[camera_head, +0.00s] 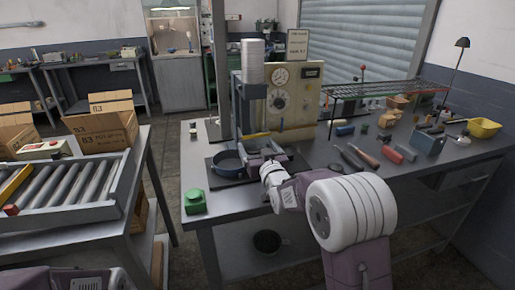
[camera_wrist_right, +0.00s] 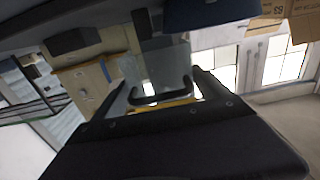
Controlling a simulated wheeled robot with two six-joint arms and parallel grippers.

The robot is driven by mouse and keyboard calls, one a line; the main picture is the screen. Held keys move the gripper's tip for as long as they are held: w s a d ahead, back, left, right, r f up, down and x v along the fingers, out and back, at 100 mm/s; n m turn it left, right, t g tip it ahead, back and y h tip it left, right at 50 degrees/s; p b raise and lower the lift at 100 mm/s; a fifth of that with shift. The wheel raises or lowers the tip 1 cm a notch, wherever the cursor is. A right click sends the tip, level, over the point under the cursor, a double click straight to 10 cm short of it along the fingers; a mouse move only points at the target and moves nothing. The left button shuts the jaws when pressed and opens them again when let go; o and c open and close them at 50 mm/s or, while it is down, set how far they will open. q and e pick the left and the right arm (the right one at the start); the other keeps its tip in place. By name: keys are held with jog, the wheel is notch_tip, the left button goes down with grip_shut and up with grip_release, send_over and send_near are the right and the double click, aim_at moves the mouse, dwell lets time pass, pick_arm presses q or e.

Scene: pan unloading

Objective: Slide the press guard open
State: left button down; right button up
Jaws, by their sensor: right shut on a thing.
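The press (camera_head: 252,75) stands on the bench, with a pale cylinder on top and a gauge panel (camera_head: 305,92) behind it. My right gripper (camera_head: 262,156) is at the front of the press, beside the blue pan (camera_head: 228,162). In the right wrist view, the dark guard handle (camera_wrist_right: 166,97) crosses between the fingers of my right gripper (camera_wrist_right: 163,76), which is shut on it. A grey, partly see-through guard panel (camera_wrist_right: 166,62) shows beyond the handle. A yellow strip (camera_head: 256,136) runs near the handle. How far the guard is open cannot be told. My left gripper is out of view.
A roller conveyor (camera_head: 70,190) and cartons (camera_head: 105,122) are at left, across a floor gap.

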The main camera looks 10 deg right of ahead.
notch_tip(320, 180, up, 8)
jog(key=p, duration=0.4)
jog(key=shift+r, duration=0.15)
jog(key=o, duration=1.8)
jog(key=shift+o, duration=0.2)
jog(key=s, duration=0.9)
jog(key=shift+d+b, duration=0.15)
jog(key=shift+b, duration=0.25)
